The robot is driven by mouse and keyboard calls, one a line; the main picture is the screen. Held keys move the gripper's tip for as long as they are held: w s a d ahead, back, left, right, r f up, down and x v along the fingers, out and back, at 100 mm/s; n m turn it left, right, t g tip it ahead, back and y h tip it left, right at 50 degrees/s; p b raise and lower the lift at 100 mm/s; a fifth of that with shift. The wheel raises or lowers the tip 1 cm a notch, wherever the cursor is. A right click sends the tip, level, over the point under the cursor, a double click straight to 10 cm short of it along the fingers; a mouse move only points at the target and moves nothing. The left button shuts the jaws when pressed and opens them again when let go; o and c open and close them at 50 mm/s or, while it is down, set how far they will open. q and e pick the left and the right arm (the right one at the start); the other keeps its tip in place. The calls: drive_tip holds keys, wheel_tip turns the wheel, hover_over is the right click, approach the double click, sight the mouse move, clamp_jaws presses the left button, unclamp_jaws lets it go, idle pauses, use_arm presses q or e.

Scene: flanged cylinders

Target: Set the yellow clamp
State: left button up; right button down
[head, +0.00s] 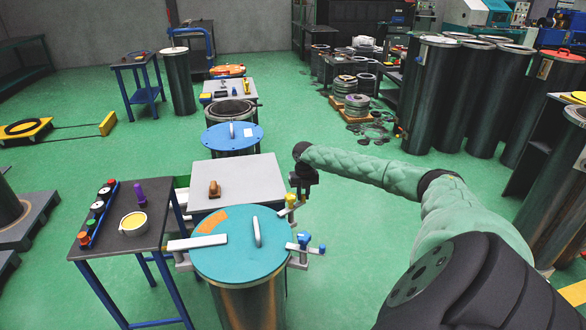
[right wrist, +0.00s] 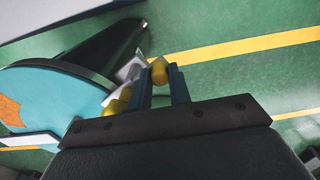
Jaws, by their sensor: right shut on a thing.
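The yellow clamp (head: 291,201) is at the far right rim of the teal lid (head: 215,262) on a dark cylinder. My right gripper (head: 297,196) comes down over it from above, its fingers mostly hidden by its own body. In the right wrist view, the clamp's yellow knob (right wrist: 160,72) lies between the blue fingers of my right gripper (right wrist: 163,76), which is shut on it. A pale metal part and a second yellow part of the clamp (right wrist: 118,104) show beside the lid edge. I cannot tell how firmly the clamp sits on the rim. My left gripper is out of view.
A blue clamp (head: 304,240) sits at the lid's right rim. A pale bar (head: 197,243) reaches over its left side. A dark table (head: 100,246) with a yellow-filled bowl (head: 133,222) stands left. A grey table (head: 250,180) stands behind.

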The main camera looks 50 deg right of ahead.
drive_tip(key=c, duration=1.4)
unclamp_jaws()
drive_tip(key=shift+c, duration=0.2)
drive_tip(key=shift+o, duration=0.7)
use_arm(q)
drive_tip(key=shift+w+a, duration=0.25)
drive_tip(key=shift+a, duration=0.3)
use_arm(e)
drive_tip(key=shift+r, duration=0.2)
wheel_tip(320, 180, up, 6)
drive_tip(key=b, duration=0.2)
drive_tip(key=shift+b, duration=0.4)
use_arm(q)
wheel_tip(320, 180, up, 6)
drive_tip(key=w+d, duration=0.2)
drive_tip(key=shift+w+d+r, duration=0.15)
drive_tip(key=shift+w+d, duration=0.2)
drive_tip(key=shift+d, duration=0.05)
use_arm(e)
drive_tip(key=shift+r, duration=0.7)
